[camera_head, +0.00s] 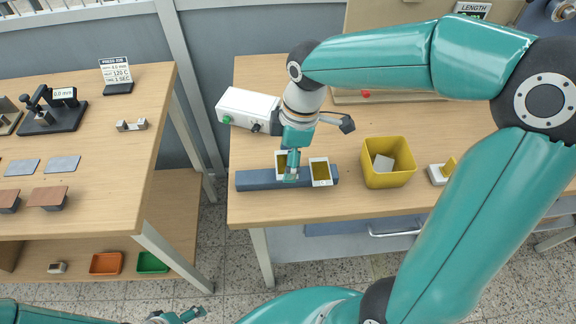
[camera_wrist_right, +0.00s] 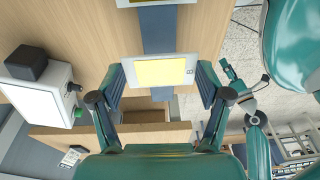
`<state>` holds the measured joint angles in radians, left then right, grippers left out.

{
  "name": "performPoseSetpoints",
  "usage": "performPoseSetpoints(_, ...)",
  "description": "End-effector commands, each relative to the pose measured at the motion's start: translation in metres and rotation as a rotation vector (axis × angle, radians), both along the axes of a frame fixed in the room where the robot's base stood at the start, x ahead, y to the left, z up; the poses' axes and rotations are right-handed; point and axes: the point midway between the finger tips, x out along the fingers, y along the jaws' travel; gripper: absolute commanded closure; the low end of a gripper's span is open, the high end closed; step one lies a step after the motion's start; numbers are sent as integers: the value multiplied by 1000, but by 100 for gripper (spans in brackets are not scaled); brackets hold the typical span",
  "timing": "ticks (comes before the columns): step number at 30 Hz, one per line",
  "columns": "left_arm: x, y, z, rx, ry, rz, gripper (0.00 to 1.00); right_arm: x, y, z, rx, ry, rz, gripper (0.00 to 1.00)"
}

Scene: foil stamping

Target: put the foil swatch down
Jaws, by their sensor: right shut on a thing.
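My right gripper (camera_head: 291,171) is shut on a foil swatch (camera_head: 280,160), a pale-framed card with a gold face. In the right wrist view the swatch (camera_wrist_right: 159,71) lies between the two fingers (camera_wrist_right: 163,88). It is over the left part of a long blue-grey bar (camera_head: 254,180); I cannot tell whether it touches the bar. A second, similar swatch (camera_head: 320,172) lies on the bar to the right, and its edge shows in the wrist view (camera_wrist_right: 150,3). My left gripper (camera_head: 182,317) is low at the bottom edge, away from the tables.
A yellow bin (camera_head: 388,178) with a pale block inside stands right of the bar. A white box (camera_head: 248,109) with a green button stands behind it on the left. A small white block with a yellow piece (camera_head: 440,172) is further right. The left table (camera_head: 115,170) stands apart across a gap.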

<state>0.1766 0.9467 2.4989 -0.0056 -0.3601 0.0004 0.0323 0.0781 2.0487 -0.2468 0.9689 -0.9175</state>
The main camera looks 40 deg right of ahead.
Motion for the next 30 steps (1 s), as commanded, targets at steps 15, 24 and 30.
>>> performPoseSetpoints(15, 0, 0, -1, 0, 0, 0, 25, 0, 1, -34, 1, 2, 1, 42)
performPoseSetpoints(24, 0, 0, -2, 0, 0, 0, 25, 0, 1, -36, 0, 2, 1, 0)
performPoseSetpoints(30, 0, 0, -2, 0, 0, 0, 25, 0, 1, -36, 0, 2, 1, 0)
